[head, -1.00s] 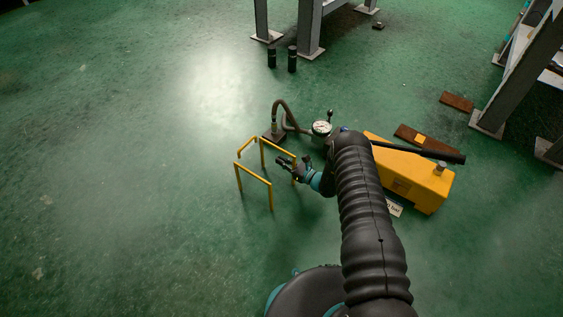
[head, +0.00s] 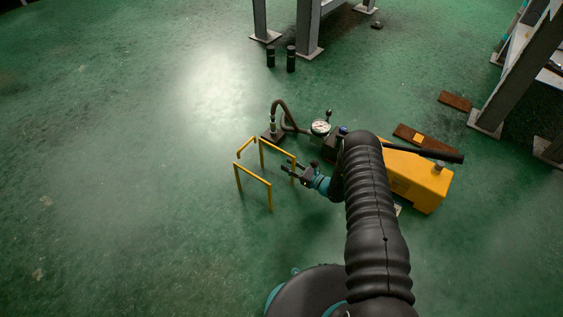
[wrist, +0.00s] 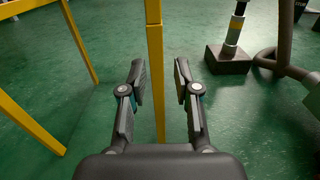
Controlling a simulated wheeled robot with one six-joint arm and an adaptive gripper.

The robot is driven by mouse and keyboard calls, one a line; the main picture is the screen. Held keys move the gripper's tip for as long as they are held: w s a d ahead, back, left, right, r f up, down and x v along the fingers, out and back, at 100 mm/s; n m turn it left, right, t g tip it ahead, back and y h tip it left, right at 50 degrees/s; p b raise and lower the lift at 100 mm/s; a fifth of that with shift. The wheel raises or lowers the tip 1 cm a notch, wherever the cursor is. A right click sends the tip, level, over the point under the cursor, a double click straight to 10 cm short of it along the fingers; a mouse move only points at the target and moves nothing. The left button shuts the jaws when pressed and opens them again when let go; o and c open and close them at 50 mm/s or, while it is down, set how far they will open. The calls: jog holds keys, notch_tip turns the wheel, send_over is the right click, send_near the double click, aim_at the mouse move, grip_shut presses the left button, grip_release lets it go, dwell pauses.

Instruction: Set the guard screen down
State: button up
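The guard screen is a yellow tubular frame (head: 254,173) standing upright on the green floor in the head view. Its legs appear to reach the floor. In the wrist view one of its yellow posts (wrist: 155,60) runs between my fingers, with a gap on each side. My gripper (head: 286,173) is at the right side of the frame in the head view. In the wrist view my gripper (wrist: 158,80) is open, its two dark finger pads apart and not touching the post.
A hose on a dark block (head: 272,136) and a round gauge (head: 320,127) are just behind. A yellow pump body (head: 425,182) lies to the right, partly hidden by my arm. Two black cylinders (head: 291,60) stand near the grey legs. The floor at left is clear.

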jog(key=v, duration=0.9)
jog(key=a+r+n+g+y, duration=0.1)
jog(key=a+r+n+g, duration=0.2)
jog(key=r, duration=0.6)
jog(key=a+r+n+g, duration=0.1)
jog(key=r+n+g, duration=0.35)
jog(key=r, duration=0.55)
jog(key=s+a+r+n+g+h, duration=0.1)
jog(key=s+r+n+g+h, duration=0.15)
jog(key=s+r+n, duration=0.6)
jog(key=s+a+r+n+g+h, duration=0.1)
jog(key=s+r+g+h, duration=0.15)
jog(key=s+r, duration=0.7)
jog(key=s+d+r+n+t+h, duration=0.3)
jog(key=s+d+r+n+h, duration=0.1)
jog(key=s+r, duration=0.3)
jog(key=s+d+r+n+t+h, duration=0.4)
jog(key=s+r, duration=0.4)
jog(key=s, duration=0.3)
jog(key=shift+d+r+h, duration=0.15)
jog(key=shift+d+h, duration=0.7)
jog(key=shift+h, duration=0.25)
jog(key=shift+o, duration=0.4)
jog(key=shift+s+d+r, duration=0.1)
jog(key=shift+s+d, duration=0.05)
jog(key=shift+s, duration=0.05)
